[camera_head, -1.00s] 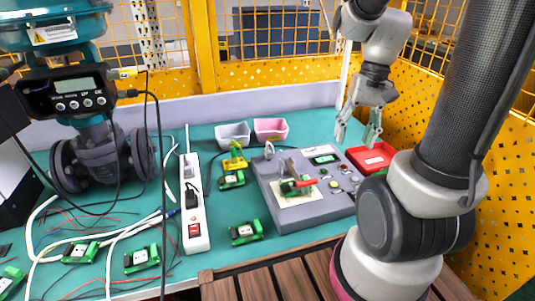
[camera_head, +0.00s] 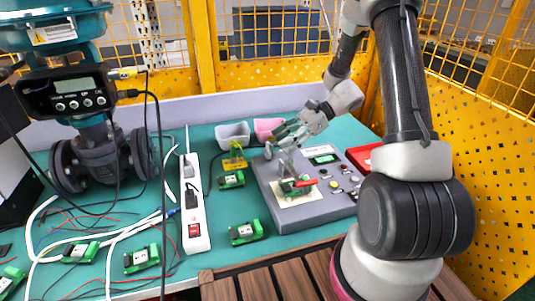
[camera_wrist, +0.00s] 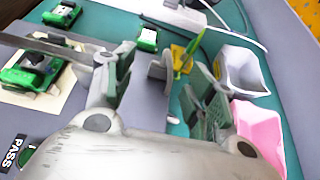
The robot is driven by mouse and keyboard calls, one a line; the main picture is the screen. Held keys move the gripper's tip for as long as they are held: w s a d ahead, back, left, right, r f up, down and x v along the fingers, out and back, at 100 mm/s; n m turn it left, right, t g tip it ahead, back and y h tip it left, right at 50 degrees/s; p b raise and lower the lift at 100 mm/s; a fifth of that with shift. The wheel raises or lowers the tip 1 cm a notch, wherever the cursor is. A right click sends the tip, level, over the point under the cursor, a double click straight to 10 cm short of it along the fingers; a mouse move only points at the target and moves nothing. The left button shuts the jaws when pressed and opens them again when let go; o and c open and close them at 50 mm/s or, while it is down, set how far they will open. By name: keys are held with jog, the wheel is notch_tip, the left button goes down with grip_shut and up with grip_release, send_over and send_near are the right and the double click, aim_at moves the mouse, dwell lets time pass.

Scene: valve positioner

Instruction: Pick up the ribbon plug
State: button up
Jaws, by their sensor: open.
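I cannot tell for certain which part is the ribbon plug. A grey disc-shaped piece (camera_head: 268,151) stands at the fixture's far left edge. In the wrist view this disc (camera_wrist: 156,71) appears between my fingertips, with no clear contact. My gripper (camera_head: 282,141) is open and empty above the fixture's far left corner, pointing left and down.
A grey bin (camera_head: 233,130) and a pink bin (camera_head: 264,125) stand behind my gripper. A clamp with a red handle (camera_head: 309,181) rises from the fixture. Several green boards, including one on the mat (camera_head: 246,232), a power strip (camera_head: 194,225) and loose cables lie to the left.

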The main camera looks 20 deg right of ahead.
jog(key=a+f, duration=0.3)
jog(key=shift+w+a, duration=0.25)
jog(key=shift+w, duration=0.05)
jog(key=shift+a+f, duration=0.2)
jog(key=shift+a, duration=0.15)
jog(key=c, duration=0.8)
jog(key=shift+c, duration=0.2)
notch_tip(320, 180, up, 10)
jog(key=shift+r, duration=0.1)
grip_shut()
jog(key=o, duration=1.4)
grip_release()
